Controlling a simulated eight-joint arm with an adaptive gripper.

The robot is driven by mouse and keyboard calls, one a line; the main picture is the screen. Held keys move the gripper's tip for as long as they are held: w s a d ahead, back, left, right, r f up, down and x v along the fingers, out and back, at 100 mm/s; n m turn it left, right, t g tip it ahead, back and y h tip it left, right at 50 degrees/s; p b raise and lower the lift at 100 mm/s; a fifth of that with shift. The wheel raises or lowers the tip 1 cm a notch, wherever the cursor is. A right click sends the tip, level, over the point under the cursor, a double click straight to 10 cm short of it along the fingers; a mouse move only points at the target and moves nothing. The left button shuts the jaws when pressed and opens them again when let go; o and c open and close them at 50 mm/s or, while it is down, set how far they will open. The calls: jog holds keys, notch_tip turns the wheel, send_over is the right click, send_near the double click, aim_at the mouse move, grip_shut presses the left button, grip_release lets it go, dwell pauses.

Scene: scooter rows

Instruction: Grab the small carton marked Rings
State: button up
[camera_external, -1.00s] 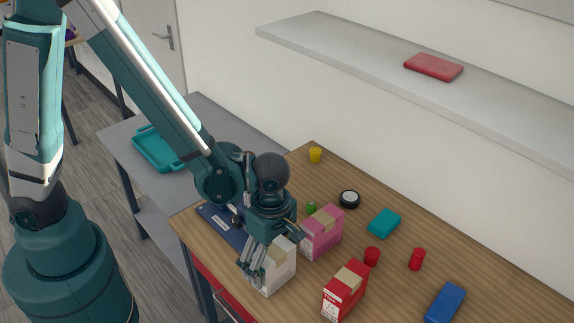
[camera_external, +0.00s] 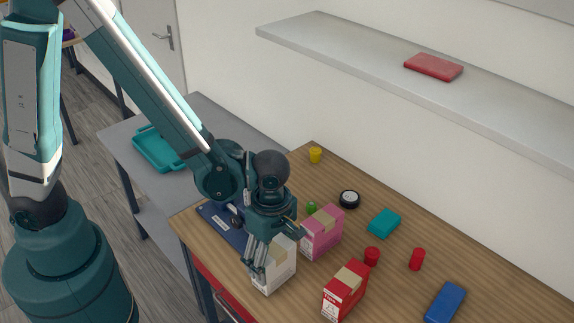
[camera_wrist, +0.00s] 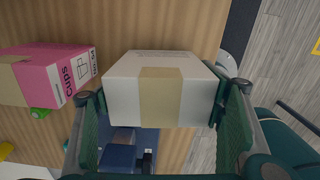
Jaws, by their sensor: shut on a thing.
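A white carton (camera_external: 281,273) with a tan tape strip stands near the front edge of the wooden table. It also fills the middle of the wrist view (camera_wrist: 122,98); its printing is too small to read. My gripper (camera_external: 268,258) is shut on this carton, with one finger on each side of it. A pink carton (camera_external: 322,233) stands close behind to its right; in the wrist view the pink carton (camera_wrist: 48,75) reads "Cups". A red carton (camera_external: 345,290) stands further right, its label unreadable. I cannot tell whether the white carton touches the table.
A shelf (camera_external: 340,40) overhangs behind.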

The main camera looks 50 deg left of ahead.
jog(key=shift+r, duration=4.7)
